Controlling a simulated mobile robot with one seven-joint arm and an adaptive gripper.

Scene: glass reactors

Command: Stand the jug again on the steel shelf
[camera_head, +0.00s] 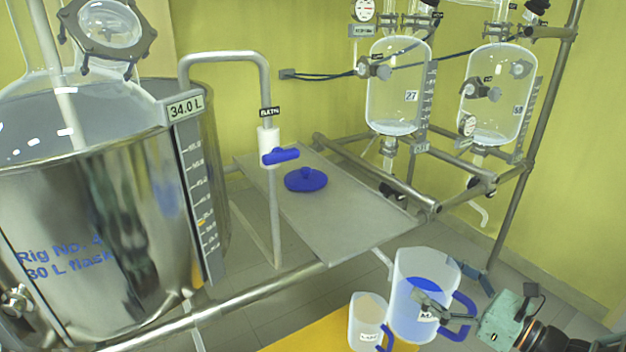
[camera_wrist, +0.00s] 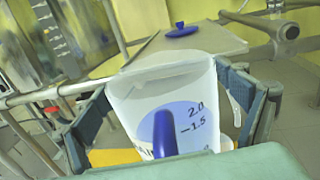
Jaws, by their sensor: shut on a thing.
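The large translucent white jug (camera_head: 408,270) has a blue handle, with blue showing through its wall. My gripper (camera_head: 450,290) is shut on it. In the wrist view the jug (camera_wrist: 150,90) sits between my fingers (camera_wrist: 168,118), its handle facing the camera and the marks 2.0 and 1.5 on its side. It looks roughly upright, with slight tilt in the wrist view. The steel shelf (camera_head: 345,215) lies behind and left of the jug in the head view; the jug is outside its front right edge. The jug's underside is hidden in the wrist view.
A blue lid (camera_head: 305,181) lies on the shelf; the rest of its plate is clear. A smaller jug (camera_head: 367,318) stands beside the held jug, near a yellow surface (camera_head: 310,335). A tap pipe (camera_head: 270,200), steel rails and glass vessels (camera_head: 398,90) surround the shelf.

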